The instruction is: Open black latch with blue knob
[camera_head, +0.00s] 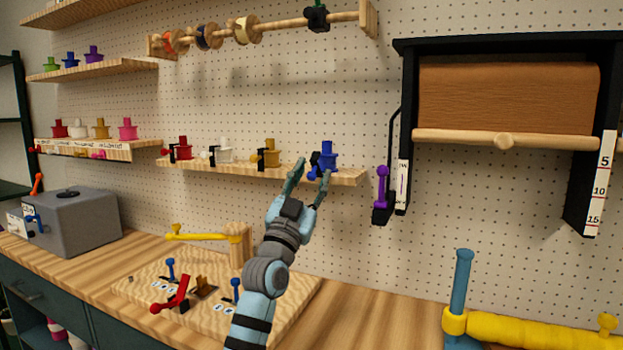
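The black latch (315,158) with a small blue knob (312,175) is at the right end of the middle wooden shelf. It sits in front of a blue spool-like holder (328,154). My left gripper (311,175) reaches up from below with its two fingers spread. The blue knob appears between or just behind the fingertips; I cannot tell whether they touch it. Nothing is seen held. My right gripper is not in view.
The same shelf (345,177) holds similar latches with red (183,150), white (224,152) and yellow (270,154) holders to the left. A purple-knobbed lever (382,185) hangs at the right. Below are a lever board (215,315) and a yellow-handled post (205,237).

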